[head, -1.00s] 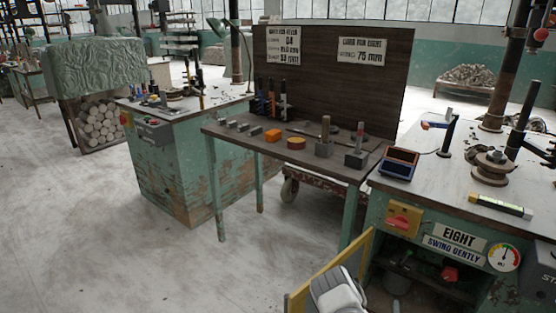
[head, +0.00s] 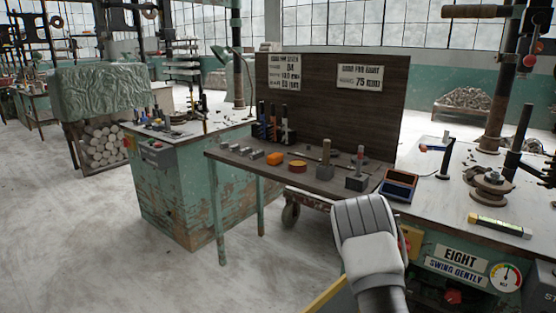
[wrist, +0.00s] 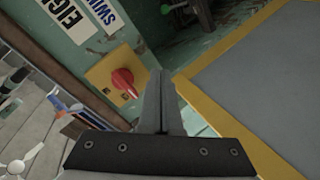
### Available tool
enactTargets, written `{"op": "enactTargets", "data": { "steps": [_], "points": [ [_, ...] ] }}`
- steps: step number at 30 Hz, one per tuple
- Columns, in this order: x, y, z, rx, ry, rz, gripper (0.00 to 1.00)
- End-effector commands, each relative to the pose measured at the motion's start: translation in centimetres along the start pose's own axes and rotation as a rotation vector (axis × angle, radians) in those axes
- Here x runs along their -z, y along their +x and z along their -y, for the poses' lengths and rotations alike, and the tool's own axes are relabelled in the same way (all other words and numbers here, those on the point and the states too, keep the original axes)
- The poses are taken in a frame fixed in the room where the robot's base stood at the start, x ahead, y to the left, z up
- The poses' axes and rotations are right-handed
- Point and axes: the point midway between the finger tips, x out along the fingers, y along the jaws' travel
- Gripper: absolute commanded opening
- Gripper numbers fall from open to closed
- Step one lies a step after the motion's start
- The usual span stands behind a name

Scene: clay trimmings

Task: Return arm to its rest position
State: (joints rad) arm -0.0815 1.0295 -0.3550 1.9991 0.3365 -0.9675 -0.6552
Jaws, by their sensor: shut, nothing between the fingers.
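My gripper (wrist: 166,105) shows in the wrist view. Its two dark fingers are together and nothing is between them. The fingertips are in front of a green cabinet front, close in the picture to a red knob (wrist: 124,82) on a yellow plate (wrist: 105,75). I cannot tell the distance between them. In the head view my white and grey arm rises at the lower middle, in front of the right bench. The gripper's fingers do not show there.
A grey panel with a yellow edge (wrist: 200,78) is right of my fingers. A narrow table (head: 240,158) holds several small blocks before a dark board (head: 330,110). Open floor (head: 90,240) lies left.

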Motion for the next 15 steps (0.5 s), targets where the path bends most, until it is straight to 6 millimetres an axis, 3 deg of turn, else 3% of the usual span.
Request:
{"op": "enactTargets", "data": {
  "steps": [1,8,15],
  "points": [
    [1.5,-0.7,-0.8,0.023,0.049,0.010,0.00],
    [6.4,-4.4,-2.9,0.158,0.229,0.069,0.00],
    [10.9,-10.2,-4.9,0.305,0.377,0.119,0.00]
  ]
}}
